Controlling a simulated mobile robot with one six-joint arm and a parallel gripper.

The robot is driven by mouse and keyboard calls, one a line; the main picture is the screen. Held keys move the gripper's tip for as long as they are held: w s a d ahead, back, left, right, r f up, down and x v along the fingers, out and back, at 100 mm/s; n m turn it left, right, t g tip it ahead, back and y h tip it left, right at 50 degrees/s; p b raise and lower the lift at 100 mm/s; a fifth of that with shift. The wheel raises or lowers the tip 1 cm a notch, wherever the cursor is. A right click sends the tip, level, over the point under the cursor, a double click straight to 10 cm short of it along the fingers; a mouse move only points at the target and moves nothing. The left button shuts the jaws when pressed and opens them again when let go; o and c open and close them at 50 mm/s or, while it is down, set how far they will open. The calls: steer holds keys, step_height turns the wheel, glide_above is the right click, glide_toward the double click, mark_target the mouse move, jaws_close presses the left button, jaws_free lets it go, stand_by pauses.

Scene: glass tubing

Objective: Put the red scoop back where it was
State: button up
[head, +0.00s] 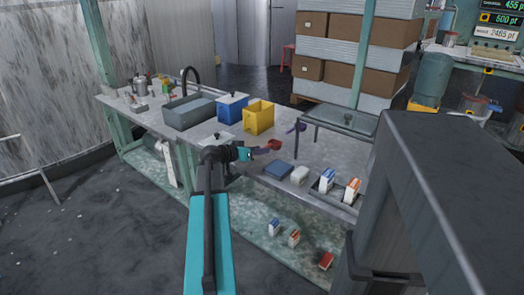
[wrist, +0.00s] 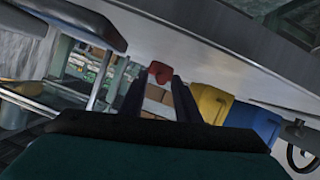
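The red scoop (head: 274,145) is over the front part of the long workbench, right at the tips of my gripper (head: 258,151). In the wrist view the scoop (wrist: 160,73) sits centred at the far end of my two dark fingers (wrist: 160,86). The fingers stand apart, with background showing between them. I cannot tell whether the tips press on the scoop or only flank it. Its handle is not clear. The workbench (head: 225,143) has a grey top.
A yellow bin (head: 259,116), blue box (head: 232,106) and grey basin (head: 188,112) stand behind. A dark blue block (head: 278,169), pale block (head: 300,174) and cartons (head: 351,189) lie to the right. A stand with a purple piece (head: 297,128) rises behind the scoop.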

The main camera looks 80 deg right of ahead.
steer(key=v, duration=0.9)
steer(key=shift+w+a+r+p, duration=0.15)
steer(key=shift+a+p, duration=0.15)
steer(key=shift+p, duration=0.05)
